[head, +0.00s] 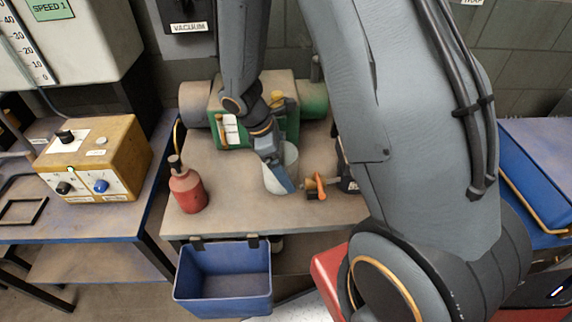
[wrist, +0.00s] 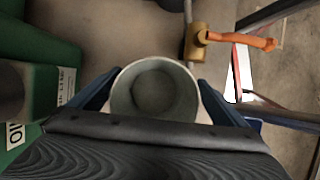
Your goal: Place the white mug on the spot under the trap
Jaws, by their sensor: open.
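The white mug (head: 290,156) stands upright on the brown table (head: 240,212), partly hidden by my gripper (head: 277,178) in the head view. In the wrist view the mug (wrist: 156,92) shows from above as a round, empty-looking cup. The fingers of my gripper (wrist: 155,88) are spread on its left and right sides, close to the wall. I cannot tell whether they touch it. I cannot make out a trap or a marked spot under one.
A brass valve with an orange handle (head: 316,187) is close right of the mug. A red bottle (head: 187,190) stands left, and a green machine (head: 303,98) behind. A blue bin (head: 222,285) hangs at the front edge. The table between bottle and mug is clear.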

